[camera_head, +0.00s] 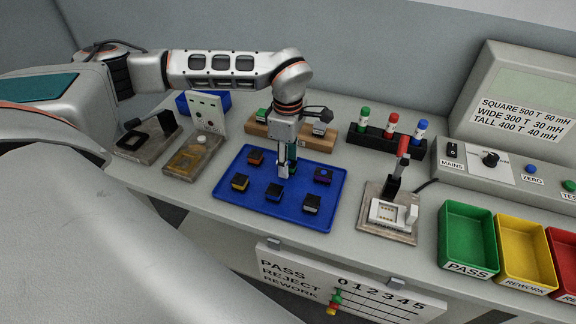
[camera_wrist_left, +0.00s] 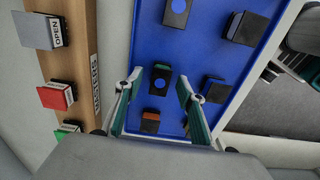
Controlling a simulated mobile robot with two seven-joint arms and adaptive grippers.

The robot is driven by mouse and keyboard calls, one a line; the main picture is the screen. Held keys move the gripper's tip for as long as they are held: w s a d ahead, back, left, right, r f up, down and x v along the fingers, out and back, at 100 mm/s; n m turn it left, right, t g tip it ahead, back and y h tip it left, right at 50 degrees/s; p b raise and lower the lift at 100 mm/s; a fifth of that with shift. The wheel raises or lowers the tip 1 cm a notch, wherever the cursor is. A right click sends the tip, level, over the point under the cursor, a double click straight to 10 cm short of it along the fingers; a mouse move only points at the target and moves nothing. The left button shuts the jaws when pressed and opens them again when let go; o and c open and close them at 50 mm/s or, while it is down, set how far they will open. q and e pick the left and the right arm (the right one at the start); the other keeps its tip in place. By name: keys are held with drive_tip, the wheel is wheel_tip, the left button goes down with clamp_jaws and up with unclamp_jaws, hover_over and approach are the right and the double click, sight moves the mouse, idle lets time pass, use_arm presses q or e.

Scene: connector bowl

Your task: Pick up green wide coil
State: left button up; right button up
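My left gripper (camera_head: 287,170) points down over the blue tray (camera_head: 228,196). In the left wrist view its two fingers (camera_wrist_left: 159,82) are wide apart with nothing gripped. A dark coil block with a green end and a blue round top (camera_wrist_left: 161,77) appears between the fingertips in that view; I cannot tell how far below them it is. In the head view the gripper mostly hides this coil. A coil with an orange-red end (camera_head: 256,158) is beside it to the left.
Other coils stand in the tray, including a yellow-marked one (camera_head: 240,181) and a purple-marked one (camera_head: 322,176). A wooden block rack (camera_head: 262,130) lies behind the tray. A test fixture with a red-handled lever (camera_head: 402,150) stands to the right, before green and yellow bins (camera_head: 468,207).

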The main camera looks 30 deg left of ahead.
use_arm(q)
drive_tip(key=shift+f, duration=0.65)
clamp_jaws()
drive_tip(key=shift+r, duration=0.15)
